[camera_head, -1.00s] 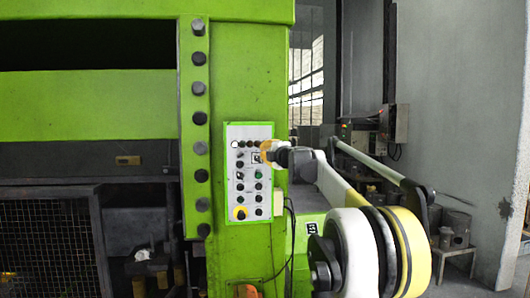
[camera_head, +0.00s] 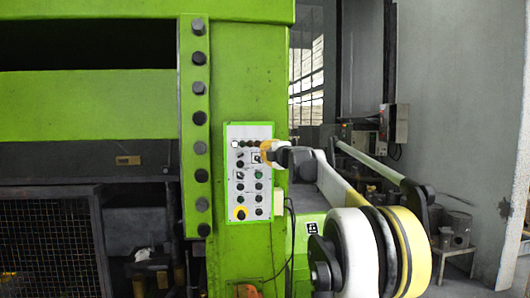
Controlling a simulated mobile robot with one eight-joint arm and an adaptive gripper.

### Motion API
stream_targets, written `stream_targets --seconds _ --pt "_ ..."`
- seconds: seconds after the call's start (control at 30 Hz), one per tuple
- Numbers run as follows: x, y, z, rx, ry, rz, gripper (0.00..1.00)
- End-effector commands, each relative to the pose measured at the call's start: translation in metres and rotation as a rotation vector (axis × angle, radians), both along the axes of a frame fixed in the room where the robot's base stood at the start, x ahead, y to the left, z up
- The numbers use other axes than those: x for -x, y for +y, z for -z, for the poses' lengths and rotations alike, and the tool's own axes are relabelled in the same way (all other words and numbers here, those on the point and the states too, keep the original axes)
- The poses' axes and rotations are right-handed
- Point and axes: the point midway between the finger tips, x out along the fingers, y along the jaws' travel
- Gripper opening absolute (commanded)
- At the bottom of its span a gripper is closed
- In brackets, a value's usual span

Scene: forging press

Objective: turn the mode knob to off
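A pale control panel (camera_head: 234,207) is mounted on the green press column. It carries rows of dark knobs and buttons, and a yellow-ringed button (camera_head: 240,213) at its lower left. A square-framed knob (camera_head: 256,157) sits at the upper right of the panel; I cannot read its label or tell which control is the mode knob. My gripper (camera_head: 266,152) is at the panel's upper right edge, beside this framed knob. Its fingers are too small and partly hidden to show whether they are open or touching anything.
The green press column (camera_head: 240,80) stands around the panel, with a row of dark bolts (camera_head: 200,118) to the left. A dark mesh guard (camera_head: 45,240) is at lower left. A cable (camera_head: 291,235) hangs below the panel. A grey wall (camera_head: 460,100) is at right.

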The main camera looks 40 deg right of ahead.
Motion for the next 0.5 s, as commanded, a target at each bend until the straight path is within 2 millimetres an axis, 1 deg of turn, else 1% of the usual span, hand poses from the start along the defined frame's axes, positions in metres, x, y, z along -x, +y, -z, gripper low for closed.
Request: stream_targets --seconds 0.5 --pt "-0.0034 0.0073 0.0045 0.000 0.000 -0.001 0.00"
